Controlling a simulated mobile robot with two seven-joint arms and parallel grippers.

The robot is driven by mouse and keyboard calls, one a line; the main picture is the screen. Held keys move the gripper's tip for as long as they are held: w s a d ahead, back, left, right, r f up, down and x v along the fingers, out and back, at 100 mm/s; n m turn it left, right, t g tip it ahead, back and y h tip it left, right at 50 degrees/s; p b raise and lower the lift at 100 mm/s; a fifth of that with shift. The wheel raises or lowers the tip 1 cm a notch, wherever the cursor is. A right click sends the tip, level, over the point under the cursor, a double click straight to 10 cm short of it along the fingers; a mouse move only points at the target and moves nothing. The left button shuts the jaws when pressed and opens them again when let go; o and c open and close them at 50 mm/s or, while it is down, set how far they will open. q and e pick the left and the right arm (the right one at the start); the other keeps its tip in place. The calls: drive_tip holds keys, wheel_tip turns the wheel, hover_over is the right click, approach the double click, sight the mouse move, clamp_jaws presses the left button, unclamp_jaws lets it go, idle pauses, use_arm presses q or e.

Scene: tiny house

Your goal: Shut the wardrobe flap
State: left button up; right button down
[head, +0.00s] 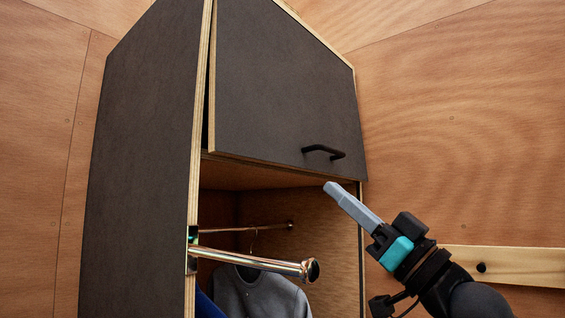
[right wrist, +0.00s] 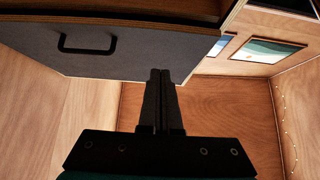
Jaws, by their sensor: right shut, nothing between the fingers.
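The wardrobe flap (head: 285,85) is a dark grey panel with pale plywood edges and a black bar handle (head: 323,152) near its lower edge. It stands slightly ajar: a narrow dark gap shows along its left edge, beside the wardrobe's side panel (head: 140,150). My right gripper (head: 331,187) is shut and empty, its tips just below the handle and the flap's lower edge in the head view. In the right wrist view, the flap (right wrist: 150,50) and its handle (right wrist: 87,43) lie beyond the shut fingers (right wrist: 160,73). I cannot tell whether the fingers touch the flap.
Below the flap, the open compartment holds a chrome rail (head: 255,262) jutting forward and a grey garment (head: 258,296) on a hanger. Wooden walls surround the wardrobe. A pale wooden strip (head: 520,267) runs along the right wall. Framed pictures (right wrist: 268,49) show in the right wrist view.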

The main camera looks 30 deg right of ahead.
sight(271, 154)
drive_tip(key=p+x, duration=0.2)
drive_tip(key=x, duration=0.1)
drive_tip(key=f+p+x, duration=0.1)
drive_tip(key=p+x, duration=0.1)
drive_tip(key=x, duration=0.2)
drive_tip(key=w+p+x, duration=0.1)
drive_tip(key=p+x, duration=0.1)
drive_tip(key=x, duration=0.2)
drive_tip(key=shift+w+a+f, duration=0.15)
drive_tip(key=shift+a, duration=0.2)
drive_tip(key=shift+w+a+f, duration=0.15)
drive_tip(key=shift+w+a, duration=0.05)
drive_tip(key=shift+w, duration=0.35)
